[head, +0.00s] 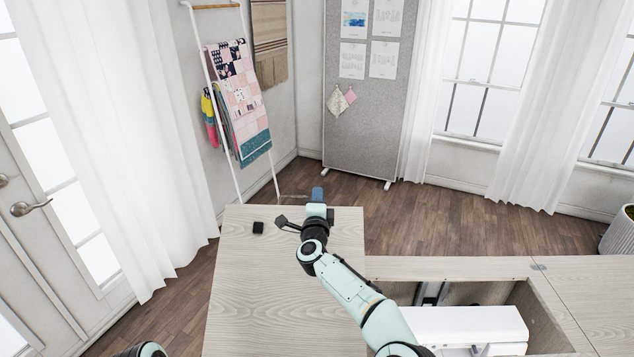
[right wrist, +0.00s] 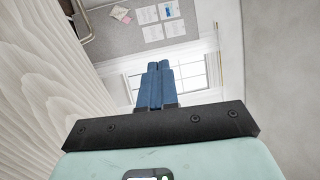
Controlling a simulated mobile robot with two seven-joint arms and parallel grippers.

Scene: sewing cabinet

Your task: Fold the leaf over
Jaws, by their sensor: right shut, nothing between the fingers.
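A pale wood panel (head: 265,290), which looks like the leaf, lies left of the cabinet's opening. It reaches farther back than the cabinet top beside it. I cannot tell its exact tilt. My right arm stretches forward over its right side. My right gripper (head: 318,194) is at the panel's far edge, its blue fingers together with nothing between them. The shut fingers also show in the right wrist view (right wrist: 160,84), with a pale wood surface (right wrist: 50,60) to their left. Contact with the panel cannot be made out. My left gripper is out of view.
A white sewing machine (head: 465,328) sits in the cabinet opening, partly behind my right arm. Another wood top section (head: 600,290) with a small hinge (head: 539,267) is at the right. A small black object (head: 258,228) is on the left panel. The floor (head: 440,222) behind is clear.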

